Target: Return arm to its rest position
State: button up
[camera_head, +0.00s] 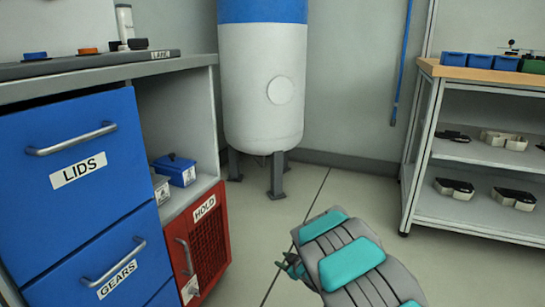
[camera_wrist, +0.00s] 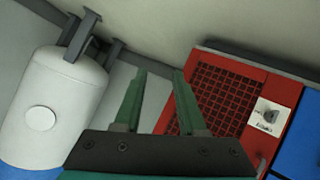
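My arm reaches up from the lower right of the head view, grey with teal pads. My gripper (camera_head: 290,264) shows only in small part at the arm's far end, over the floor. In the wrist view my gripper (camera_wrist: 160,73) has two green fingers standing apart with nothing between them. It is open and empty. The red HOLD door (camera_head: 208,246) is left of the gripper in the head view. The door also shows behind and beside the right finger in the wrist view (camera_wrist: 277,123).
A blue LIDS drawer (camera_head: 90,120) and a GEARS drawer (camera_head: 125,258) are at left. A white and blue tank (camera_head: 250,100) stands at the back. A shelf unit (camera_head: 470,205) stands at right. The floor (camera_head: 350,195) between is clear.

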jog(key=s+d+r+m+h, duration=0.2)
jog(key=d+r+h, duration=0.1)
jog(key=d+r, duration=0.3)
jog(key=s+d+r+m+h, duration=0.1)
jog(key=d+r+m+h, duration=0.2)
jog(key=d, duration=0.5)
jog(key=s+d+r+m+g+h, duration=0.1)
jog(key=s+d+r+g+h, duration=0.15)
jog(key=s, duration=0.35)
jog(key=s+d+r+m+g+h, duration=0.1)
jog(key=s+d+r+m, duration=0.1)
jog(key=s+d+r, duration=0.3)
jog(key=s+a+r+m+g+y, duration=0.1)
jog(key=s+a+g, duration=0.2)
jog(key=s, duration=1)
jog(key=s+a+r+m+g+y, duration=0.1)
jog(key=s+a+r+g, duration=0.2)
jog(key=s, duration=1)
jog(key=s+a+m+g+y, duration=0.1)
jog(key=s+a+g+y, duration=0.2)
jog(key=s, duration=1)
notch_tip(320, 180, up, 14)
jog(key=a+h+p, duration=0.1)
jog(key=p, duration=1.3)
jog(key=shift+s+a, duration=0.15)
jog(key=shift+s, duration=0.25)
